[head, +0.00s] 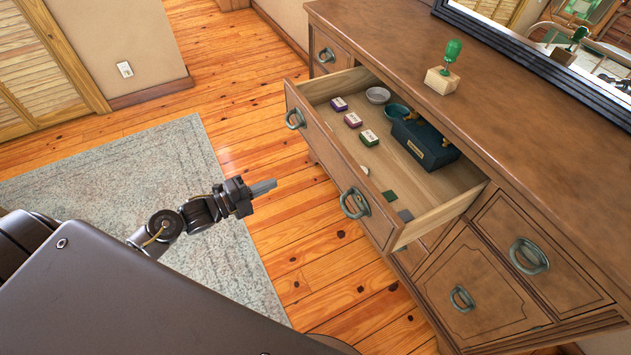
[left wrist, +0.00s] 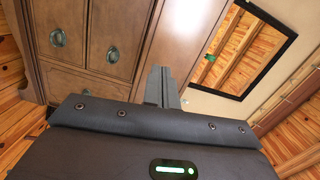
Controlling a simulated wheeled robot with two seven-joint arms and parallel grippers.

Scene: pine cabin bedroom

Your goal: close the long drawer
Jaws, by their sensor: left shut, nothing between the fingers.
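The long drawer (head: 345,166) of the brown wooden dresser is pulled well out in the head view. Its front has two ring handles, one at the far end (head: 295,119) and one nearer (head: 354,203). Inside lie several small boxes, two small bowls, a dark teal box (head: 424,146) and flat squares. My left gripper (head: 264,187) is shut and empty, in front of the drawer face and apart from it, with bare floor showing between. In the left wrist view the shut fingers (left wrist: 161,88) show against the dresser (left wrist: 130,20). My right gripper is not in view.
A green-topped stamp on a wooden block (head: 441,77) stands on the dresser top, below a dark-framed mirror (head: 540,50). Other drawers (head: 476,283) beside and below look shut. A pale rug (head: 150,175) lies on the plank floor (head: 238,90), which is clear before the drawer.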

